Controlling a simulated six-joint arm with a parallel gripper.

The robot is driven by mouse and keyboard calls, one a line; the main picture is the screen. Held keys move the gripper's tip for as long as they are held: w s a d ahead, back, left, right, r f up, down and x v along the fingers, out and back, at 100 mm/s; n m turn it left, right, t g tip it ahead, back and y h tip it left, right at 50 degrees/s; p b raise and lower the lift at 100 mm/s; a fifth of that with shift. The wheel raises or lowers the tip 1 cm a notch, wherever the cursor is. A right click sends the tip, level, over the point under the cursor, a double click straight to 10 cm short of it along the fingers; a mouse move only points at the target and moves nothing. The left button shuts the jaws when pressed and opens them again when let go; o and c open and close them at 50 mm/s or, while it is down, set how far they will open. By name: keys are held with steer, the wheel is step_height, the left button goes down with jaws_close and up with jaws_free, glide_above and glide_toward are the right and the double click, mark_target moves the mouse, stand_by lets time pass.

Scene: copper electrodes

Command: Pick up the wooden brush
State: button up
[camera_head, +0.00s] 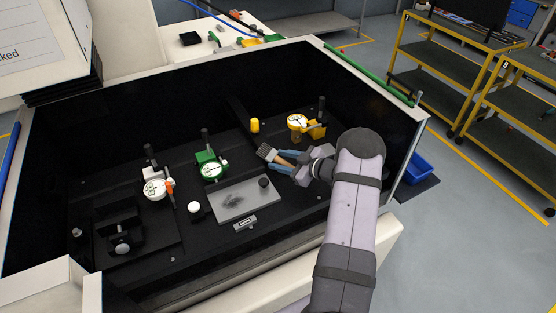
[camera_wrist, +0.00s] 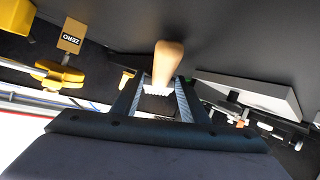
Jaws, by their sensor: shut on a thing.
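The wooden brush (camera_head: 266,152) shows in the head view with its grey bristle end pointing left and some of its wood between my fingers. My gripper (camera_head: 286,161) reaches in from the right and is shut on the brush. In the wrist view the rounded wooden handle (camera_wrist: 168,60) stands out past my gripper (camera_wrist: 164,88), with a pale, toothed edge below it between the two fingers. I cannot tell whether the brush touches the box floor.
A grey plate (camera_head: 236,204) with a dark smudge lies left and in front of my gripper. A yellow gauge (camera_head: 298,122), a yellow cylinder (camera_head: 255,125), a green gauge (camera_head: 212,169) and a white gauge (camera_head: 156,189) stand nearby. The black box's right wall (camera_head: 405,150) is close.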

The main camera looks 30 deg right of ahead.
mark_target(281, 161)
steer(key=shift+r, duration=0.2)
step_height(281, 161, up, 10)
steer(key=b, duration=0.3)
steer(key=shift+f, duration=0.15)
stand_by(0.3)
steer(key=o, duration=0.5)
steer(key=c, duration=0.4)
